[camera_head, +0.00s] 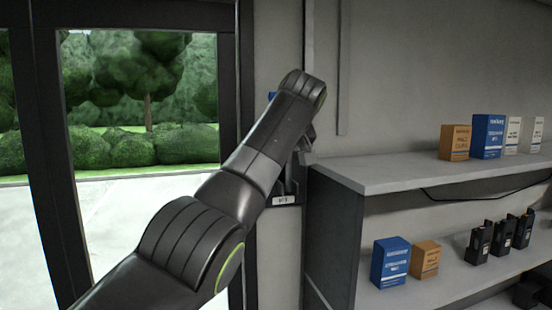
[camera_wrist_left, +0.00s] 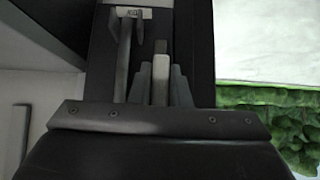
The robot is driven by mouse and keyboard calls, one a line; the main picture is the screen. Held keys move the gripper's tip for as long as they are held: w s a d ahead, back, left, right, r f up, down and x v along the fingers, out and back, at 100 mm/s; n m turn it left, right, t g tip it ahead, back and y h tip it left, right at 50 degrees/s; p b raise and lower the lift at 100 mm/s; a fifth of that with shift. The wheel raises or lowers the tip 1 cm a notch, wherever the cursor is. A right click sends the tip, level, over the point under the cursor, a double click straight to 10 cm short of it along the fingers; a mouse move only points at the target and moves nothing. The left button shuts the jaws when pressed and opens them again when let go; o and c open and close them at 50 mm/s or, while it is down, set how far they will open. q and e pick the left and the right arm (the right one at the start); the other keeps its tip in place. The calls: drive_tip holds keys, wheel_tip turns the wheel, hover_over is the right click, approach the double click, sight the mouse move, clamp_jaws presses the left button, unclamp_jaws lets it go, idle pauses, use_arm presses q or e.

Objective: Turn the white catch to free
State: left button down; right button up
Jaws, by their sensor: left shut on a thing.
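My left arm reaches across the head view to the wall beside the door frame. Its gripper is mostly hidden there behind my own wrist. In the left wrist view my left gripper (camera_wrist_left: 161,82) is shut on the white catch (camera_wrist_left: 160,68), a pale upright piece between the two grey stepped fingers. A dark panel (camera_wrist_left: 188,25) lies behind it. A long grey bar (camera_wrist_left: 122,60) stands just left of the fingers, below a small white label (camera_wrist_left: 130,12). The label also shows in the head view (camera_head: 283,200). The catch itself is hidden in the head view. My right gripper is not in view.
A shelf unit (camera_head: 335,240) stands close to the right of my wrist. It holds blue boxes (camera_head: 488,136), orange boxes (camera_head: 455,142) and black handsets (camera_head: 502,238). A dark-framed glass door (camera_head: 45,150) is on the left. A black cable (camera_head: 470,190) hangs under the upper shelf.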

use_arm(q)
drive_tip(key=c, duration=1.4)
unclamp_jaws()
drive_tip(key=shift+s+d+r, duration=0.1)
drive_tip(key=shift+s+r, duration=0.15)
drive_tip(key=v, duration=1.6)
drive_tip(key=shift+s+r, duration=0.2)
drive_tip(key=shift+r, duration=0.05)
